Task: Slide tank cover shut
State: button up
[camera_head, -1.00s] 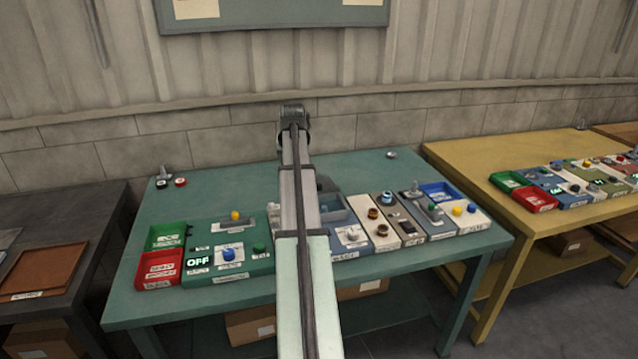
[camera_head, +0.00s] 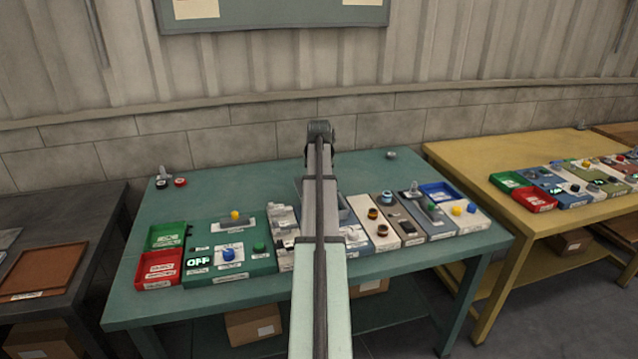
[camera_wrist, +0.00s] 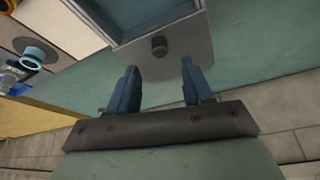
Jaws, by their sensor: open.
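The tank (camera_wrist: 116,35) shows at the top of the wrist view as an open blue-grey box. A flat grey plate (camera_wrist: 185,58) with a dark round knob (camera_wrist: 159,46) adjoins its rim and looks like the cover, slid off the opening. My gripper (camera_wrist: 159,70) is open and empty, with two blue fingers spread on either side of the knob's line. The knob appears just beyond the fingertips; I cannot tell the height gap. In the head view a bit of the tank's rim (camera_head: 345,208) shows beside my arm, which hides the gripper and the cover.
A green panel (camera_head: 205,265) with knobs stands left of my arm, beside red (camera_head: 158,283) and green bins. A white panel (camera_head: 385,243) with dark knobs and further panels stand to the right. The back of the green table (camera_head: 235,185) is mostly clear.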

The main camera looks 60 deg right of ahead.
jog(key=shift+x, duration=2.6)
jog(key=shift+c, duration=0.3)
grip_shut()
